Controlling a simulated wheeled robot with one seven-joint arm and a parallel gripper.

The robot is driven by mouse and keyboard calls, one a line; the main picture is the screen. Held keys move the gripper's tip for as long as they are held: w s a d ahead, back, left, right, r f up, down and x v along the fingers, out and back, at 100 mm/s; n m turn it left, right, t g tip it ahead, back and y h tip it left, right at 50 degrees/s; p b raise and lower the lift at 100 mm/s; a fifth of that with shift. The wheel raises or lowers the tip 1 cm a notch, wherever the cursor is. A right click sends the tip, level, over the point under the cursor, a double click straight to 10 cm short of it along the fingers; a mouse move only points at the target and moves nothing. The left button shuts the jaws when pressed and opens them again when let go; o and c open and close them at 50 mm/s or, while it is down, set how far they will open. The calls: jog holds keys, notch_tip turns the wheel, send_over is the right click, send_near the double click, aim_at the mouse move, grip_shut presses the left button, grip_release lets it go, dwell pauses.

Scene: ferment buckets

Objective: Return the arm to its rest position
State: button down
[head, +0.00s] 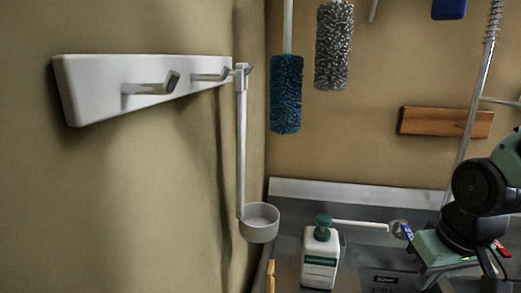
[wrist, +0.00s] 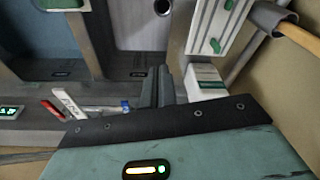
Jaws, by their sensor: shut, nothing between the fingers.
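My gripper (wrist: 164,88) shows in the wrist view with its two dark fingers together and nothing between them. It points over the grey sink unit, and its teal body fills the lower part of that view. In the head view my arm is at the right edge, bent downward, with the teal gripper body low over the sink area. The fingertips are hard to make out there. My gripper is well apart from the ladle (head: 258,223), which hangs by its long handle from the white hook rack (head: 95,88) on the left wall.
A white pump bottle (head: 320,260) with a green top stands left of my arm, near a metal spout (head: 362,224). Teal (head: 286,95) and grey (head: 334,45) brushes hang above. A wooden block (head: 445,122) is on the back wall. Red-and-white tools (wrist: 62,106) lie beside the fingers.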

jog(key=s+a+n+g+b, duration=0.2)
jog(key=s+a+n, duration=0.4)
jog(key=s+a, duration=0.6)
jog(key=a+f, duration=0.1)
jog(key=a, duration=0.1)
jog(key=shift+a+n, duration=0.35)
jog(key=shift+n, duration=0.05)
jog(key=shift+s, duration=0.1)
